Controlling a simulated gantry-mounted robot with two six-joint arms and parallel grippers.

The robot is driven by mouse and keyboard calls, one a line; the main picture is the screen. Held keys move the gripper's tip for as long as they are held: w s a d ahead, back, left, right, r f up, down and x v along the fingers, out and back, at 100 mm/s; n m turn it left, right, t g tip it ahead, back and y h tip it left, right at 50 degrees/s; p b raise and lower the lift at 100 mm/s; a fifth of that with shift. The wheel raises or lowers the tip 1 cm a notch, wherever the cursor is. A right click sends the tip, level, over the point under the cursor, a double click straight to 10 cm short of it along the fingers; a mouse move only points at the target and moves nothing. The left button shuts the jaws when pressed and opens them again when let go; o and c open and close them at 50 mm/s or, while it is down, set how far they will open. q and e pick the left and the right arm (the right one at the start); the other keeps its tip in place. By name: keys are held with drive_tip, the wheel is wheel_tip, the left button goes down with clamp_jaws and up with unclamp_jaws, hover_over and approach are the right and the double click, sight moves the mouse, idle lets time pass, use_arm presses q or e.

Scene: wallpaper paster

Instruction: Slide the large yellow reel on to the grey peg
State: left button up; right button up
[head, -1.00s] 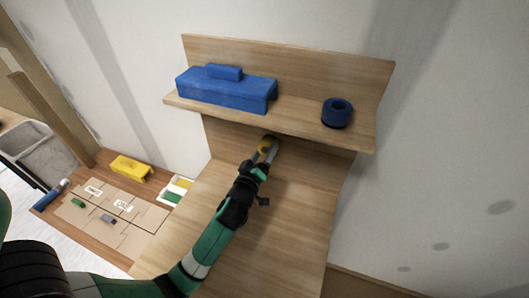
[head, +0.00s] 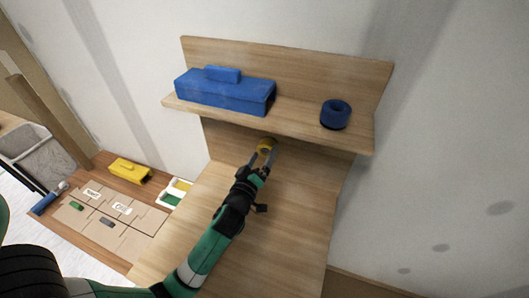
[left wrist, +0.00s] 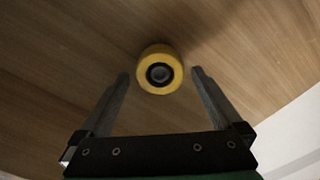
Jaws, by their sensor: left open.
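The yellow reel (head: 266,146) is at the wooden back panel, under the shelf. In the left wrist view the reel (left wrist: 160,54) faces me, with a dark hub and a grey round end, seemingly the grey peg (left wrist: 160,73), in its middle. My left gripper (head: 265,154) is open in front of the reel. In the left wrist view its fingers stand apart on either side, with clear gaps between the fingertips and the reel. How far the reel sits along the peg cannot be told. My right gripper is out of view.
The shelf (head: 300,125) juts out just above my left gripper. It holds a blue box-like block (head: 222,95) and a blue ring (head: 336,115). At the lower left lie a yellow block (head: 130,170), a tray (head: 176,190) and cardboard pieces (head: 80,212).

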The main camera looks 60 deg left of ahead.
use_arm(q)
drive_tip(key=v, duration=0.5)
drive_tip(key=shift+s+b, duration=0.1)
drive_tip(key=shift+b, duration=0.3)
idle(0.5)
